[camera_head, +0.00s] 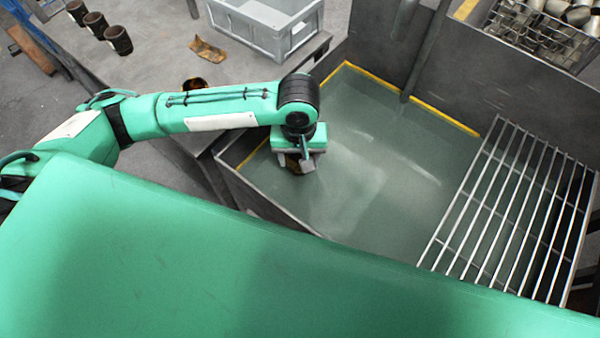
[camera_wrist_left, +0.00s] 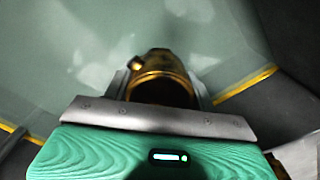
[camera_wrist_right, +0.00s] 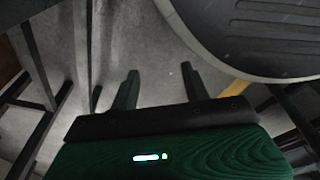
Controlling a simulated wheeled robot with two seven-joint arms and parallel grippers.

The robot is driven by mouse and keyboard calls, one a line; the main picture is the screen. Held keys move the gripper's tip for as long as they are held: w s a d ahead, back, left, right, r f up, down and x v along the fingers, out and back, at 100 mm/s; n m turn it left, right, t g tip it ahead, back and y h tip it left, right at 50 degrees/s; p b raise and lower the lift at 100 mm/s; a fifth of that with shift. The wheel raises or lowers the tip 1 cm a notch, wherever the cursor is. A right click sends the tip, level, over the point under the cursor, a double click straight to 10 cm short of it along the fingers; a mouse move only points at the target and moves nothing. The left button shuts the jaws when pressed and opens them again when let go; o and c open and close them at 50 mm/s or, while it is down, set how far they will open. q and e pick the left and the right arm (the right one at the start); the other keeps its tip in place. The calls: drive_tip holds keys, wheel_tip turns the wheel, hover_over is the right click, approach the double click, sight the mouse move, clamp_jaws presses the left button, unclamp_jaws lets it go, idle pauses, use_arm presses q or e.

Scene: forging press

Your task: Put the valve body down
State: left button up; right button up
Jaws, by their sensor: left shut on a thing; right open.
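The valve body (camera_wrist_left: 160,82) is a brassy brown, rounded metal part with a small side stub. In the left wrist view it sits between the fingers of my left gripper (camera_wrist_left: 160,92), which is shut on it. In the head view my left gripper (camera_head: 300,160) hangs over the near left part of a tank of grey-green liquid, and only a brown bit of the valve body (camera_head: 291,164) shows beside it. I cannot tell its exact height over the liquid. My right gripper (camera_wrist_right: 160,82) shows in the right wrist view, open and empty.
A metal grate (camera_head: 510,205) lies at the tank's right side. The tank (camera_head: 385,130) has yellow-marked edges. A wire basket of metal parts (camera_head: 535,45) stands at the top right, and a grey bin (camera_head: 238,25) at the top. Dark cylinders (camera_head: 118,40) stand at the upper left.

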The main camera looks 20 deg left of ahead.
use_arm(q)
wheel_tip(320, 180, down, 7)
drive_tip(key=shift+f+b, duration=0.2)
drive_tip(key=shift+b, duration=0.15)
drive_tip(key=shift+f, duration=0.3)
use_arm(e)
drive_tip(key=shift+w+a+r, duration=0.2)
drive_tip(key=shift+w+r, duration=0.3)
drive_tip(key=shift+w+a+r, duration=0.15)
drive_tip(key=shift+w+r, duration=0.3)
drive_tip(key=shift+r, duration=0.05)
drive_tip(key=shift+s, duration=0.1)
use_arm(q)
drive_tip(key=o, duration=1.3)
drive_tip(key=shift+f, duration=0.1)
drive_tip(key=shift+c, duration=0.2)
use_arm(e)
drive_tip(key=shift+s+d+f, duration=0.1)
drive_tip(key=shift+s+f, duration=0.25)
drive_tip(key=shift+s, duration=0.05)
drive_tip(key=shift+w, duration=0.15)
